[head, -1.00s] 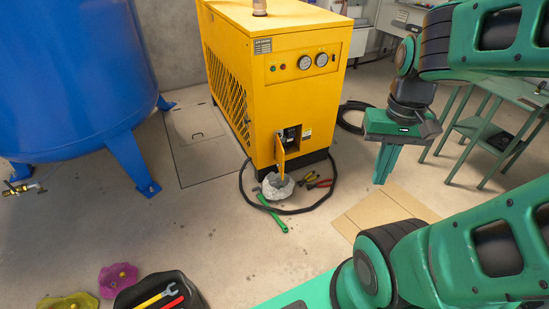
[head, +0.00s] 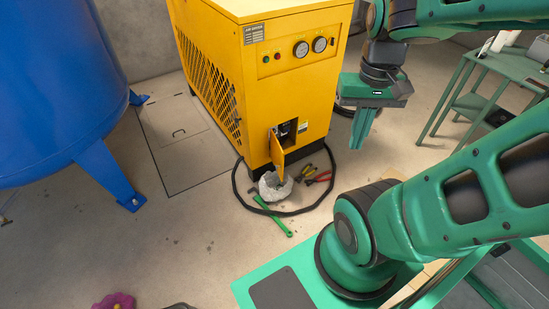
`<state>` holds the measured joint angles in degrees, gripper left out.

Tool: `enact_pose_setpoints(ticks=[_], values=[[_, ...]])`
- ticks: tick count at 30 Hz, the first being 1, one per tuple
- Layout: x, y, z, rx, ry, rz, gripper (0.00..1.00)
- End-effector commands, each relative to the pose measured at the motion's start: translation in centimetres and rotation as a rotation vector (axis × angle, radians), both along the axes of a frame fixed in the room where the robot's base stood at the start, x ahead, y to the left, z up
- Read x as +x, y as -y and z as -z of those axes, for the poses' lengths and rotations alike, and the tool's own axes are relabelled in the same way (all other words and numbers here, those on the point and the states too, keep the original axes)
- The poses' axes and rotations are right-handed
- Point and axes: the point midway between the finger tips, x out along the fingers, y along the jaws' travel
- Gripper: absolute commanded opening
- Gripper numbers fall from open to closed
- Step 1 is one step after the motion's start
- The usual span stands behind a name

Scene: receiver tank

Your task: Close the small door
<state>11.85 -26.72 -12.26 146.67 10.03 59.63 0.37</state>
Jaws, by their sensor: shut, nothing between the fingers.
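The small door (head: 277,152) is a yellow panel low on the front of the yellow air dryer cabinet (head: 290,85). It stands open, swung outward at the left side of a dark square opening (head: 287,131) with fittings inside. My gripper (head: 361,140) is green, points down and is shut and empty. In the picture it is to the right of the door, apart from it and in front of the cabinet's right edge.
A whitish bundle (head: 275,187) lies on the floor just below the door. Pliers (head: 318,177), a green-handled tool (head: 272,216) and a black hose (head: 305,210) lie around it. A blue tank (head: 55,90) stands left; a green table (head: 500,80) stands right. Floor between tank and cabinet is clear.

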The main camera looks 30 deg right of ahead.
Motion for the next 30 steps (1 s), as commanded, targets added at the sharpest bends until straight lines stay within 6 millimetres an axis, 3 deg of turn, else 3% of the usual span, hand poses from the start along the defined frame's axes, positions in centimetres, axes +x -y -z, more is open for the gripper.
enact_pose_setpoints(ticks=[9, 11, 14, 17, 23, 30], values=[[0.0, 0.0, 0.0, 0.0, 0.0, 0.0, 0.0], [-0.9, 0.1, -0.5, -0.003, 0.012, 0.0, 0.0], [0.1, 0.6, -0.4, -0.018, 0.009, 0.006, 0.0], [2.5, 1.5, -0.1, -0.046, 0.001, 0.013, 0.0], [9.2, 3.8, 1.5, -0.131, -0.007, 0.028, 0.0], [17.5, 5.7, 5.2, -0.238, -0.002, 0.032, 0.0]])
